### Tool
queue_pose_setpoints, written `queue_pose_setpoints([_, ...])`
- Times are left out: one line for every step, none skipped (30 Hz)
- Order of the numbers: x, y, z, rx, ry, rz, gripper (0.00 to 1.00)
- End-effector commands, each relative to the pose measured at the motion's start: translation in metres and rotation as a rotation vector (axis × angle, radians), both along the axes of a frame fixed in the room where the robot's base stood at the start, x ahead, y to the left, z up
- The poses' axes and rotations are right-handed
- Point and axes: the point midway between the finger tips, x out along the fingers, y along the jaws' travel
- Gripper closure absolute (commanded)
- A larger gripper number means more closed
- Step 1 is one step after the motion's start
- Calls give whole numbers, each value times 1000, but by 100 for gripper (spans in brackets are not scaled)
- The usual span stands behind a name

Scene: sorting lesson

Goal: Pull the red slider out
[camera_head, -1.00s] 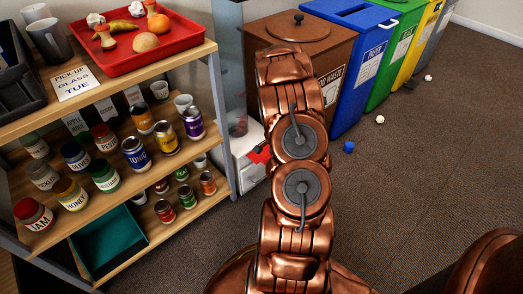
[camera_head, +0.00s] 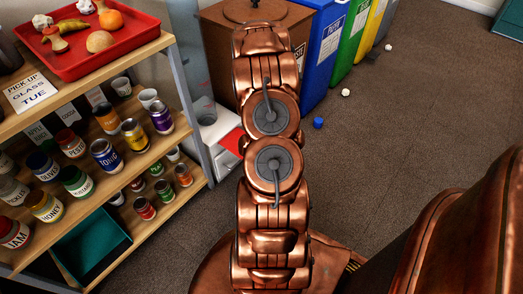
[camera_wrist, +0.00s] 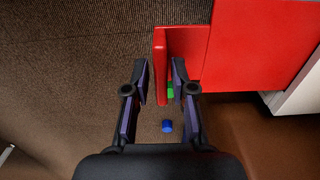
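The red slider (camera_head: 231,141) shows at the front of a low white unit (camera_head: 216,128) in the head view, partly hidden behind my arm. In the wrist view the slider is a flat red panel (camera_wrist: 252,45) with an upright red plate (camera_wrist: 161,62) at its left end. My gripper (camera_wrist: 160,73) is open. Its two dark fingers are on either side of the plate, with visible gaps, so it does not look gripped. A corner of the white unit (camera_wrist: 300,92) shows at the right. My gripper is hidden in the head view.
A shelf with jars and cans (camera_head: 105,155) stands at left, with a red tray (camera_head: 62,68) on top. A brown bin (camera_head: 215,40) and coloured bins (camera_head: 322,45) stand behind. A blue cap (camera_head: 318,123) lies on the carpet. Floor at right is open.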

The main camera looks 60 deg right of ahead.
Motion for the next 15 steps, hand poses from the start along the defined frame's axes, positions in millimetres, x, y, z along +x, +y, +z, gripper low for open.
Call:
queue_pose_setpoints([0, 0, 0, 1, 1, 0, 67])
queue_pose_setpoints([0, 1, 0, 1, 1, 0, 64])
queue_pose_setpoints([0, 1, 0, 2, 1, 0, 62])
queue_pose_setpoints([0, 1, 0, 2, 1, 0, 62])
queue_pose_setpoints([0, 1, 0, 2, 2, 0, 62])
queue_pose_setpoints([0, 1, 0, 3, 2, 0, 62])
queue_pose_setpoints([0, 1, 0, 3, 2, 0, 62])
queue_pose_setpoints([0, 2, 0, 3, 2, 0, 62])
queue_pose_setpoints([0, 2, 0, 3, 2, 0, 62])
queue_pose_setpoints([0, 2, 0, 4, 2, 0, 62])
queue_pose_setpoints([0, 2, 0, 4, 2, 0, 62])
queue_pose_setpoints([0, 2, 0, 4, 2, 0, 62])
queue_pose_setpoints([0, 2, 1, 4, 2, 0, 62])
queue_pose_setpoints([0, 2, 1, 4, 2, 0, 62])
queue_pose_setpoints([0, 1, 3, 3, 2, 0, 62])
